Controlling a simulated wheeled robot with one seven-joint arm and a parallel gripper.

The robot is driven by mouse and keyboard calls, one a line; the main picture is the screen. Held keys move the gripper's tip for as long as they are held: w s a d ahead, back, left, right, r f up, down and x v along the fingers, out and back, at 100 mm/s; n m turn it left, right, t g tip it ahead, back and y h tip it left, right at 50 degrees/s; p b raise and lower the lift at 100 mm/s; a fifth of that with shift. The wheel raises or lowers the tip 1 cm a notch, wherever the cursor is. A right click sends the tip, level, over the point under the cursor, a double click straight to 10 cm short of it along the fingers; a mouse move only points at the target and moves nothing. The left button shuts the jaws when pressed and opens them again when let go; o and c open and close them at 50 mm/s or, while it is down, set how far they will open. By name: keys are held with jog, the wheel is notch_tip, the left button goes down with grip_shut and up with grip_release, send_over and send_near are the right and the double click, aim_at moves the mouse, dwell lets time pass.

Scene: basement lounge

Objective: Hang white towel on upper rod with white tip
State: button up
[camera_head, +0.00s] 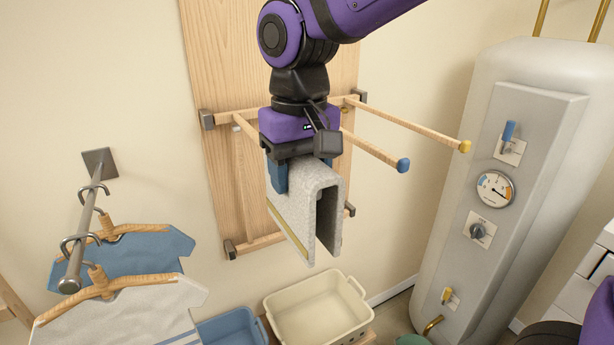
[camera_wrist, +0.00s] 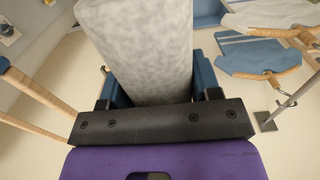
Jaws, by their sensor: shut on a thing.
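A folded whitish-grey towel (camera_head: 290,210) with a yellow stripe near its lower edge hangs in an upside-down U from my gripper (camera_head: 298,172). My gripper is shut on its top fold, and the towel fills the space between the blue fingers in the wrist view (camera_wrist: 158,88). It hangs in front of the wooden wall rack. One rack rod ends in a blue tip (camera_head: 403,165), another in a yellow tip (camera_head: 465,146). A small pale end (camera_head: 236,128) shows left of my gripper; I cannot tell if it is the white tip. My gripper and the towel hide part of the rack.
A metal wall rod (camera_head: 85,225) at left holds a blue shirt (camera_head: 150,250) and a white shirt (camera_head: 130,315) on hangers. A cream basket (camera_head: 318,310) and a blue basket (camera_head: 232,328) stand below.

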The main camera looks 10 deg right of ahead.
jog(key=shift+w+a, duration=0.25)
jog(key=shift+w, duration=0.6)
jog(key=shift+w+a, duration=0.25)
jog(key=shift+w, duration=0.55)
jog(key=shift+w+a, duration=0.25)
jog(key=shift+w, duration=0.6)
jog(key=shift+f, duration=0.75)
jog(key=o, duration=1.1)
